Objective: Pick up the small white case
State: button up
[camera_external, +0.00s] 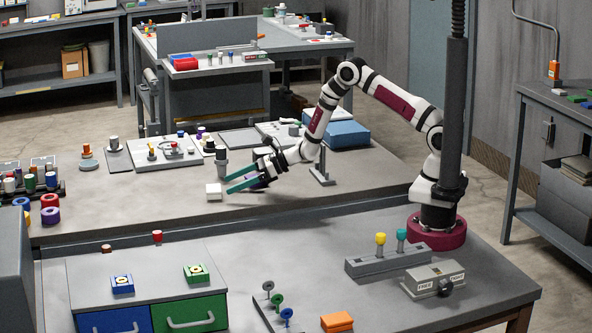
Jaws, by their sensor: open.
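Nothing is visibly held. I cannot tell from this view whether the fingertips are level with the case.
A dark grey cylinder (221,161) stands just behind the fingers. Colored rings (50,216) and a rack of small jars (31,181) lie to the left. A blue box (347,134) is at the back right. The tabletop left of the case is clear.

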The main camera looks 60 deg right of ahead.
aim_at(225, 195)
jog(key=x, duration=0.3)
jog(key=shift+w+a+f, duration=0.1)
jog(key=shift+a+f, duration=0.05)
jog(key=shift+a, duration=0.05)
jog(key=c, duration=1.3)
